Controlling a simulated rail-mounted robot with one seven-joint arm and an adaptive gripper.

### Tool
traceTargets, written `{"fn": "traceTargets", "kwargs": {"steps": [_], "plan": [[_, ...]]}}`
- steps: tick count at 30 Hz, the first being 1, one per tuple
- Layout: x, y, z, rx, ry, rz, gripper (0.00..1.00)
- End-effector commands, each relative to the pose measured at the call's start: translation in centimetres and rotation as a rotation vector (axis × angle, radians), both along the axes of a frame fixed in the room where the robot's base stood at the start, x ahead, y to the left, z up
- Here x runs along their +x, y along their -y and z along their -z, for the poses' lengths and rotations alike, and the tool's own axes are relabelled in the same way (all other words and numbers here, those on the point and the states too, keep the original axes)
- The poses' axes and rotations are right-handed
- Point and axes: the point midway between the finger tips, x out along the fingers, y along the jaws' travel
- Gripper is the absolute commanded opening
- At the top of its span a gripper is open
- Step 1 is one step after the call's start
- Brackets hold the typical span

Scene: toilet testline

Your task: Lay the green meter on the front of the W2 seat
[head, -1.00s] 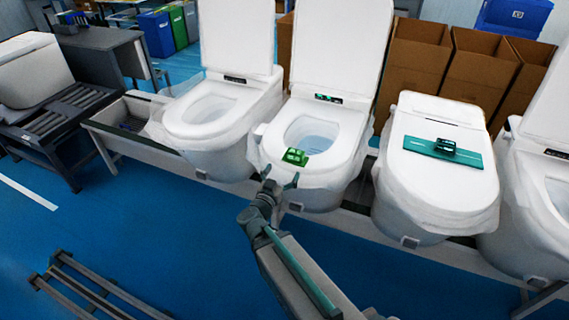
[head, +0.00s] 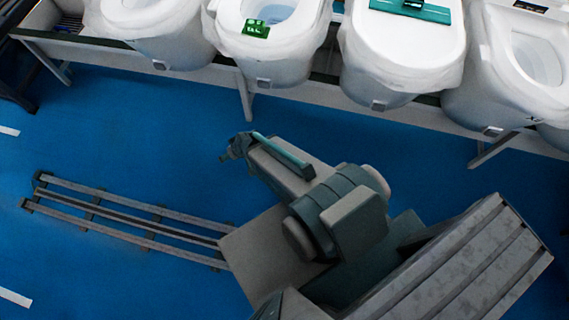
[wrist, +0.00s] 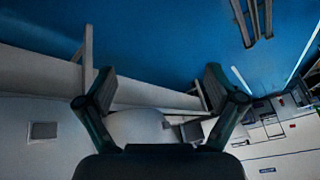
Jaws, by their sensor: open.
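The green meter (head: 255,28) lies on the front of the seat of an open white toilet (head: 285,45), the second from the left among those in view. No W2 label is readable, so I cannot tell the seat's name from the pictures. My gripper (head: 228,148) is over the blue floor, in front of and apart from that toilet and the meter. In the wrist view my gripper (wrist: 157,88) shows two spread fingers with nothing held between them. The meter is not seen in the wrist view.
A closed toilet (head: 400,40) to the right carries a teal board (head: 428,12) with a dark item on it. More toilets stand on both sides along the bench (head: 185,75). A low metal rail frame (head: 130,220) lies on the floor at left. Open floor surrounds my arm.

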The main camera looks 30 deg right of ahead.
Motion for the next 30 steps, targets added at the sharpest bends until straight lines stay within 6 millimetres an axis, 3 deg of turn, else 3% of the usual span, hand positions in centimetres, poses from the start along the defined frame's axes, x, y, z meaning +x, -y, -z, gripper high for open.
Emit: {"fn": "traceTargets", "kwargs": {"steps": [1, 3, 6, 9, 12, 15, 18, 26, 30], "plan": [[-3.9, 0.1, 2.2, -0.002, -0.143, -0.023, 0.93], [-9.4, 0.6, 4.4, -0.017, -0.341, -0.044, 0.93], [-16.4, 1.9, 6.0, -0.065, -0.598, -0.049, 0.93], [-22.0, 3.5, 6.2, -0.125, -0.803, -0.041, 0.93], [-25.6, 4.7, 5.8, -0.178, -0.94, -0.025, 0.93], [-27.4, 5.5, 5.3, -0.211, -1.015, -0.015, 0.93], [-28.0, 5.7, 5.2, -0.225, -1.04, -0.01, 0.93], [-28.0, 5.7, 5.1, -0.223, -1.039, -0.011, 0.93], [-27.9, 5.7, 6.3, -0.222, -1.038, -0.012, 0.93]]}}
